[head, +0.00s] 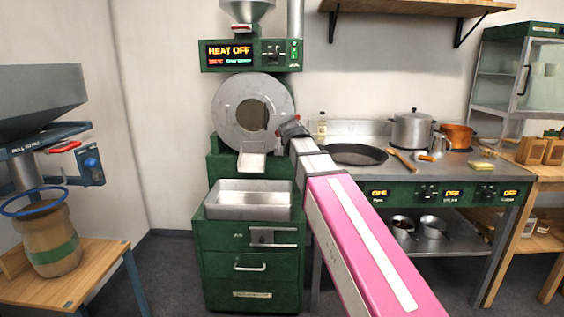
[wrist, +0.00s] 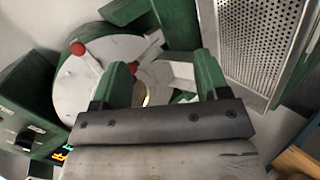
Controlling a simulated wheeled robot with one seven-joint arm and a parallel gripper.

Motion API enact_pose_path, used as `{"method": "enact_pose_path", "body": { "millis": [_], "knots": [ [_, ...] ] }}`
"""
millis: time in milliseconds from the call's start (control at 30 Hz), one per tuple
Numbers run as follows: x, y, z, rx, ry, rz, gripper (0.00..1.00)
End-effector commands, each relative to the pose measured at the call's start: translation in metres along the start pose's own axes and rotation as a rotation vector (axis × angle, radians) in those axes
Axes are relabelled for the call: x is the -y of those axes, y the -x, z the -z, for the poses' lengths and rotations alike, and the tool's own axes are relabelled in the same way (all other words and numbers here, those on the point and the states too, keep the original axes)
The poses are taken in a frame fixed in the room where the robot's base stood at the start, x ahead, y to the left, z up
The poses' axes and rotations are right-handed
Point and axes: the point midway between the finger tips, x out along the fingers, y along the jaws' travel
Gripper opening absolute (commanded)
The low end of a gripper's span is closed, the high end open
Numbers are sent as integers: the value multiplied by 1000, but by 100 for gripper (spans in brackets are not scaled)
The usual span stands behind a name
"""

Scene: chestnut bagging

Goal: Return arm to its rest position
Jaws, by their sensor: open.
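My arm (head: 355,230), pink with a white stripe, reaches up and left from the lower right of the head view. Its end, my gripper (head: 290,128), is in front of the right side of the green roaster's round grey drum face (head: 232,108). In the wrist view my gripper (wrist: 160,76) shows two green fingers spread apart with nothing held between them. The round drum face (wrist: 70,85) with a red-knobbed lever (wrist: 84,55) lies beyond the fingers. I cannot tell whether the gripper touches the roaster.
A steel tray (head: 248,212) sits on the green cabinet below the drum. A dark pan (head: 352,154) and pots stand on the stove to the right of my arm. A sack (head: 48,262) stands under a hopper at the left. Floor is clear between the left table and cabinet.

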Motion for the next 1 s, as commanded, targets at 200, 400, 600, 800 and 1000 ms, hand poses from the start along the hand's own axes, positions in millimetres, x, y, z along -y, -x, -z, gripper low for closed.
{"method": "enact_pose_path", "body": {
  "millis": [200, 400, 600, 800, 1000],
  "knots": [
    [96, -40, -52, 77, -228, 182, 68],
    [180, -62, -97, 174, -447, 334, 68],
    [263, -69, -139, 298, -663, 474, 68],
    [344, -64, -178, 448, -878, 600, 68],
    [412, -49, -210, 605, -1069, 702, 68]
  ]
}}
